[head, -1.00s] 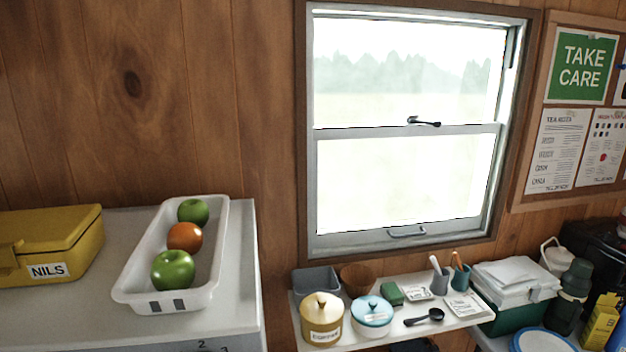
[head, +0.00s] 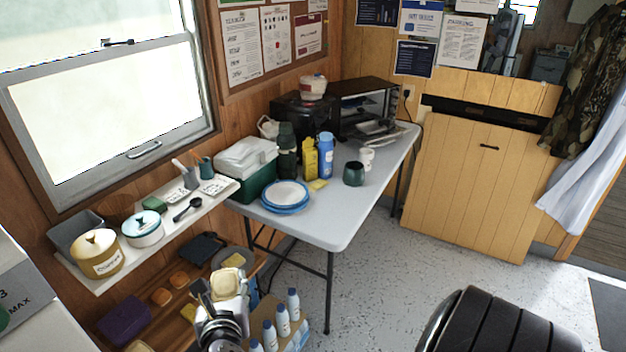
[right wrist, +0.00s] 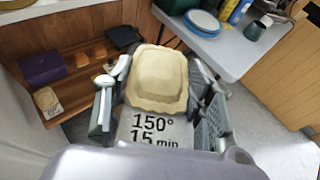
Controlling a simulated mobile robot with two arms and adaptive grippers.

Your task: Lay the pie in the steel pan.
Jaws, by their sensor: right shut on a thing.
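The pie (right wrist: 157,78), pale and crusted with a crimped edge, is between the fingers of my right gripper (right wrist: 163,92) in the right wrist view. A white label reading 150° 15 min shows just below it. In the head view my right gripper (head: 221,302) is shut on the pie (head: 228,281), in front of the low shelf and left of the table. A shiny flat metal thing (head: 380,133) lies before the oven; it may be the steel pan, but I cannot tell surely. My left gripper is not in view.
The grey table (head: 345,205) carries stacked plates (head: 286,194), a green mug (head: 353,173), bottles and a black oven (head: 365,104). Its front right part is clear. White bottles (head: 283,322) stand below. A black chair (head: 500,325) stands at the lower right.

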